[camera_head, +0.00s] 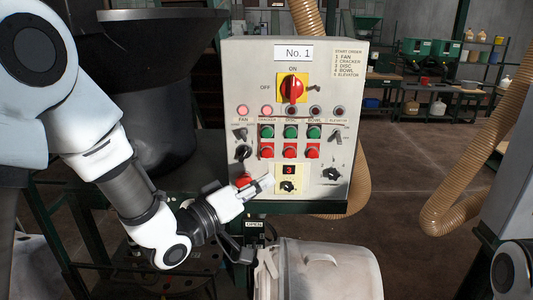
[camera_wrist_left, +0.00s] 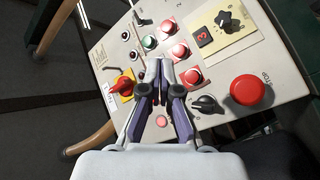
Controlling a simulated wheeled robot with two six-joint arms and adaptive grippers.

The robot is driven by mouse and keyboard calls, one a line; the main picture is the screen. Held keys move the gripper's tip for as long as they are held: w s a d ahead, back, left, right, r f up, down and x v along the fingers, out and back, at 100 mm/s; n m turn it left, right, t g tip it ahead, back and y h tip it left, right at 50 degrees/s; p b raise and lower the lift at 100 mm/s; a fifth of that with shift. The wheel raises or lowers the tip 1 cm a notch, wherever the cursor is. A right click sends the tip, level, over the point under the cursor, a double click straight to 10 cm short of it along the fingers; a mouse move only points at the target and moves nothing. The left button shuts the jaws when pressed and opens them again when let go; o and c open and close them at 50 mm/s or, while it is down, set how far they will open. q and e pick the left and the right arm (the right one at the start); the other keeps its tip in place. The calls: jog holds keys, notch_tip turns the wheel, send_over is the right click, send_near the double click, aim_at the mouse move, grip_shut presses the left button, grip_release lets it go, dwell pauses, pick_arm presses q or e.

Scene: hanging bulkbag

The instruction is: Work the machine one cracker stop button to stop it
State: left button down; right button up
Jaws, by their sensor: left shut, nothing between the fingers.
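The grey machine panel (camera_head: 232,75) is labelled No. 1. The cracker stop button (camera_head: 266,150) is the leftmost red button in the lower row, under the green cracker button (camera_head: 267,131). In the left wrist view the cracker stop button (camera_wrist_left: 192,77) shows just right of the fingers. My left gripper (camera_head: 268,182) is shut and empty in front of the panel's lower part, below that button in the head view. Its fingertips also show in the left wrist view (camera_wrist_left: 161,68), covering part of the panel. Contact with the panel cannot be told. My right gripper is out of view.
A large red STOP button (camera_wrist_left: 250,90) and a black knob (camera_wrist_left: 207,104) are near the gripper. A red main switch (camera_head: 292,88) sits above on a yellow plate. The fan and cracker lamps look lit. A pale lidded container (camera_head: 330,272) stands below the panel.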

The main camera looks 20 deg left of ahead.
aim_at(267, 153)
pick_arm(q)
jog(key=shift+w+a+p, duration=0.3)
jog(key=shift+w+a, duration=0.05)
jog(key=shift+w, duration=1)
jog(key=shift+w+a+p, duration=0.25)
jog(key=shift+w+a, duration=0.15)
jog(key=shift+w, duration=0.95)
jog(key=shift+w+a+p, duration=0.3)
jog(key=shift+w+a, duration=0.05)
jog(key=shift+w, duration=1)
jog(key=shift+w+a, duration=0.15)
jog(key=shift+w, duration=0.25)
jog(key=shift+w+a+r, duration=0.1)
jog(key=shift+w, duration=0.3)
jog(key=shift+s, duration=0.1)
jog(key=shift+s+d, duration=0.25)
jog(key=shift+s, duration=0.45)
